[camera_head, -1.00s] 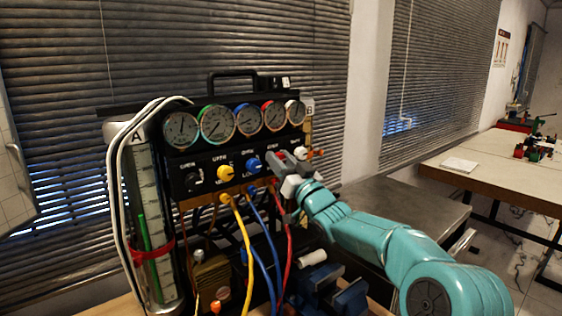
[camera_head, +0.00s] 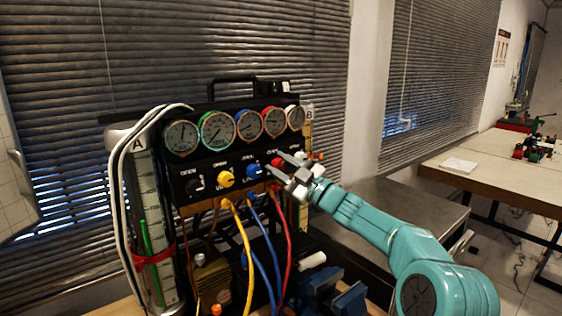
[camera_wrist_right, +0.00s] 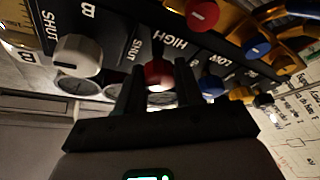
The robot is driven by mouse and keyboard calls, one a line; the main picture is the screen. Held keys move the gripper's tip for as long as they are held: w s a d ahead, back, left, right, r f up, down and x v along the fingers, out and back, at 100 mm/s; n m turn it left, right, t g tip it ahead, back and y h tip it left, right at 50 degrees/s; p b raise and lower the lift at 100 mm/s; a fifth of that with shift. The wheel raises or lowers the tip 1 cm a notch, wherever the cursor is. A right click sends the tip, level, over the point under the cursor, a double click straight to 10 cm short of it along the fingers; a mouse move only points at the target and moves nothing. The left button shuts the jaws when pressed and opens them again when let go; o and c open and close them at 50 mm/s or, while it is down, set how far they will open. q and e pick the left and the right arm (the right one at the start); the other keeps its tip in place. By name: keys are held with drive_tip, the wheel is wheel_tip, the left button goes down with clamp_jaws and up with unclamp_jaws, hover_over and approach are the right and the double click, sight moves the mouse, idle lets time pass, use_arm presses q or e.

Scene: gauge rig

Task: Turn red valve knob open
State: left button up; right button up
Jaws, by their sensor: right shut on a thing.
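The red valve knob (camera_head: 278,162) is on the black gauge panel, right of the blue knob (camera_head: 253,171) and the yellow knob (camera_head: 226,179). My right gripper (camera_head: 273,161) is at the panel with one finger above and one below the red knob. In the right wrist view the red knob (camera_wrist_right: 158,73) sits between the two dark fingers of my right gripper (camera_wrist_right: 159,75), which is shut on it. The knob's pointer and exact angle are hidden. My left gripper is not in view.
A row of round gauges (camera_head: 217,129) stands above the knobs. A white knob (camera_wrist_right: 78,56) is beside the red one. Yellow (camera_head: 244,240), blue (camera_head: 259,225) and red hoses (camera_head: 287,240) hang below the panel. A metal table (camera_head: 400,205) stands to the right.

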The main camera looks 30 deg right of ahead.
drive_tip(key=n+p, duration=0.1)
drive_tip(key=n, duration=0.1)
drive_tip(key=n+g+y+p, duration=0.1)
drive_tip(key=n, duration=0.1)
drive_tip(key=n+g+p, duration=0.1)
drive_tip(key=n, duration=0.1)
drive_tip(key=shift+r+n+p, duration=0.25)
drive_tip(key=shift+n+p, duration=0.05)
drive_tip(key=shift+f+n+g+y+p, duration=0.15)
drive_tip(key=shift+n+g+p, duration=0.3)
drive_tip(key=shift+n, duration=0.4)
drive_tip(key=shift+n+g+y+p, duration=0.15)
drive_tip(key=shift+n+g+p, duration=0.25)
drive_tip(key=shift+n, duration=0.45)
drive_tip(key=shift+f, duration=0.1)
drive_tip(key=o, duration=1)
drive_tip(key=shift+o, duration=0.2)
